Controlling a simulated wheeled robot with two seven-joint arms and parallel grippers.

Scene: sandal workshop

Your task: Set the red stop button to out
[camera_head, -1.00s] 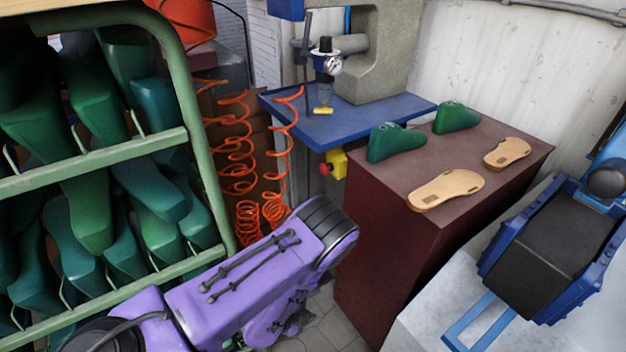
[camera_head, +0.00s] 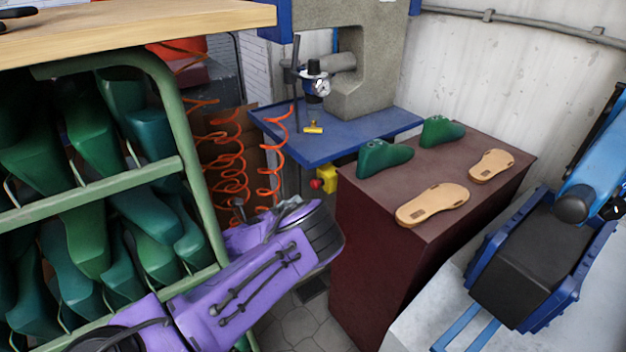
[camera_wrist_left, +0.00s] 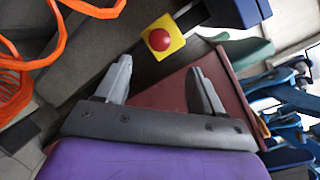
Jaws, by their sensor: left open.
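The red stop button (camera_head: 316,184) sits on a small yellow box (camera_head: 330,174) below the front edge of the blue machine table. In the left wrist view the round red button (camera_wrist_left: 159,40) shows face-on on its yellow housing (camera_wrist_left: 172,51), just beyond the fingertips. My left gripper (camera_wrist_left: 160,65) is open and empty, its two grey fingers spread. The button appears between the finger lines but apart from them. In the head view my purple left arm reaches in below the button and mostly hides the gripper. Whether the button is in or out is hard to tell. My right gripper is not in view.
A brown cabinet (camera_head: 375,260) with green lasts (camera_head: 384,157) and tan soles (camera_head: 432,204) stands to the right. Orange coiled hoses (camera_head: 270,180) hang left of the button. A green rack (camera_head: 195,185) of lasts fills the left. The blue table (camera_head: 350,142) overhangs the button.

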